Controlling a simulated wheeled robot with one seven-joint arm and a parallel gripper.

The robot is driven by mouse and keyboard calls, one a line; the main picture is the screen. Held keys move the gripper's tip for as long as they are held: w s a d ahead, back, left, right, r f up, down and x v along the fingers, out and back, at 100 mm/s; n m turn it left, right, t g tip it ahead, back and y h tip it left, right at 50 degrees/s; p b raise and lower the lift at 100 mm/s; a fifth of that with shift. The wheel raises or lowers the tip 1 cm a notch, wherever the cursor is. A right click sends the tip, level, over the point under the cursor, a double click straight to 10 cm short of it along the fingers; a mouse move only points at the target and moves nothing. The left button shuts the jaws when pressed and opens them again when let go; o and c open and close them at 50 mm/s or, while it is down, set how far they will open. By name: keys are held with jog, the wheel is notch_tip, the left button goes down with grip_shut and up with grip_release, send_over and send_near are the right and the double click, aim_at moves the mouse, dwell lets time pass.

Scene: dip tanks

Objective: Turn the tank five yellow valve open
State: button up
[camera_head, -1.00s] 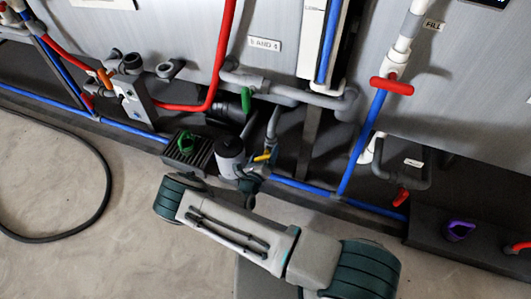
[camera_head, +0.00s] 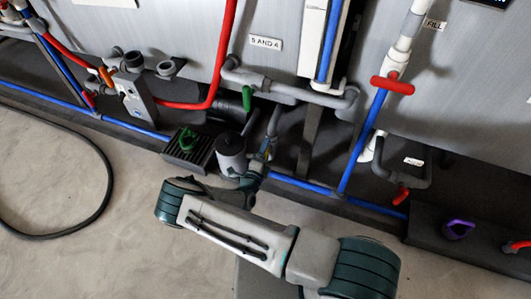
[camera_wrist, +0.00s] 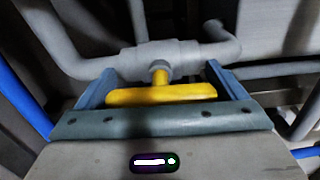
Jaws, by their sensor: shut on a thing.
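The yellow valve (camera_wrist: 162,95) shows in the wrist view as a T-shaped handle on a grey pipe fitting (camera_wrist: 160,57). Its bar lies crosswise between the two fingers of my gripper (camera_wrist: 161,86). My gripper is shut on the handle, with a finger at each end of the bar. In the head view my gripper (camera_head: 262,155) is at the low pipes beside a grey cylinder, and it hides most of the yellow handle.
A grey cylinder (camera_head: 231,155) stands close left of my gripper. A green-handled valve (camera_head: 247,99) is just above. A blue pipe (camera_head: 300,183) runs low along the tank. A red-handled valve (camera_head: 392,85) is at right. The floor at left is clear except for a black hose (camera_head: 107,185).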

jog(key=shift+d+n, duration=0.1)
jog(key=shift+n, duration=0.2)
dwell(0.4)
jog(key=o, duration=0.7)
jog(key=shift+s+a, duration=0.25)
jog(key=shift+s, duration=0.25)
jog(key=p+v, duration=0.3)
jog(key=v, duration=0.9)
jog(key=shift+s, duration=0.4)
jog(key=shift+a, duration=0.1)
